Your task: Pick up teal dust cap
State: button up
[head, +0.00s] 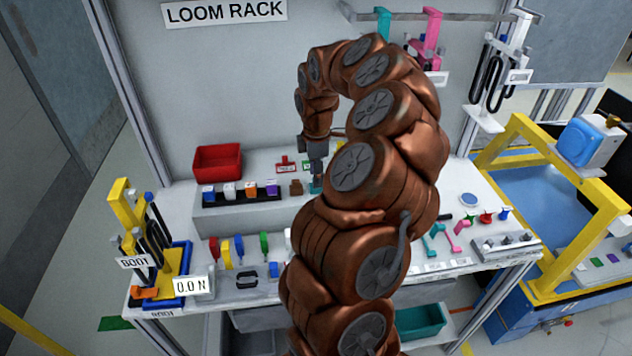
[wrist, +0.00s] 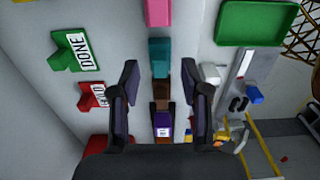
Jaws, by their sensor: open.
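The teal dust cap (head: 316,188) stands on the raised grey shelf, at the right of a row of coloured caps and just below my gripper (head: 317,165). In the wrist view the teal cap (wrist: 161,58) shows ahead of and between the fingertips of my gripper (wrist: 162,76), with a visible gap on either side. My gripper is open and holds nothing. A brown cap (wrist: 161,92) is beside the teal one, also between the fingers in that view. My arm hides the shelf to the right of the teal cap in the head view.
A purple cap (wrist: 162,131) and other caps sit in a black strip (head: 240,198) to the left. A red bin (head: 217,161) stands behind them. A red sign (wrist: 91,95) and a green DONE sign (wrist: 76,55) are close by. A pink cap (wrist: 158,12) lies beyond.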

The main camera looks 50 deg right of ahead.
notch_tip(320, 180, down, 2)
jog(key=shift+f, duration=0.1)
jog(key=shift+c, duration=0.2)
jog(key=c, duration=0.8)
